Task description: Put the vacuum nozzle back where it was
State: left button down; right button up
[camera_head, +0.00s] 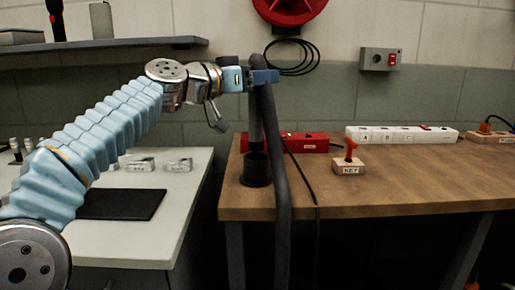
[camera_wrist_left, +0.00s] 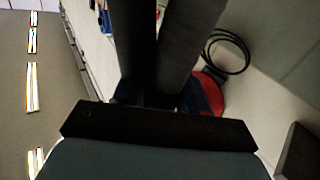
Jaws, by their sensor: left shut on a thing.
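My left gripper (camera_head: 264,77) comes in from the left, above the wooden bench's left end, and is shut on the top of the dark grey vacuum nozzle (camera_head: 255,118). The nozzle hangs about upright. Its lower end meets or overlaps a black cup-shaped holder (camera_head: 256,172) on the bench; I cannot tell how far inside it is. The thick grey hose (camera_head: 279,180) bends over at the gripper and drops past the bench's front edge. In the left wrist view, two dark tubes (camera_wrist_left: 140,45) run up from the gripper, whose fingers are mostly hidden. My right gripper is not in view.
The wooden bench (camera_head: 400,190) holds a red box (camera_head: 312,143), an orange key on a block (camera_head: 348,162) and a white power strip (camera_head: 400,134). A red reel (camera_head: 288,8) hangs above. A pale table (camera_head: 185,205) stands left, across a gap.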

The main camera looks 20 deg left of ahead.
aim_at(250, 111)
pick_arm(q)
notch_tip(250, 111, down, 7)
jog(key=shift+f+b, duration=0.15)
jog(key=shift+b, duration=1)
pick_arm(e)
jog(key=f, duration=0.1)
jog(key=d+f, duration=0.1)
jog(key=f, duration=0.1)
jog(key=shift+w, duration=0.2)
pick_arm(q)
jog(key=shift+f, duration=0.1)
jog(key=c, duration=0.6)
grip_release()
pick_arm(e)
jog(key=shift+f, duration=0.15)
pick_arm(q)
jog(key=shift+r, duration=0.25)
jog(key=b+v, duration=0.3)
jog(key=v, duration=0.9)
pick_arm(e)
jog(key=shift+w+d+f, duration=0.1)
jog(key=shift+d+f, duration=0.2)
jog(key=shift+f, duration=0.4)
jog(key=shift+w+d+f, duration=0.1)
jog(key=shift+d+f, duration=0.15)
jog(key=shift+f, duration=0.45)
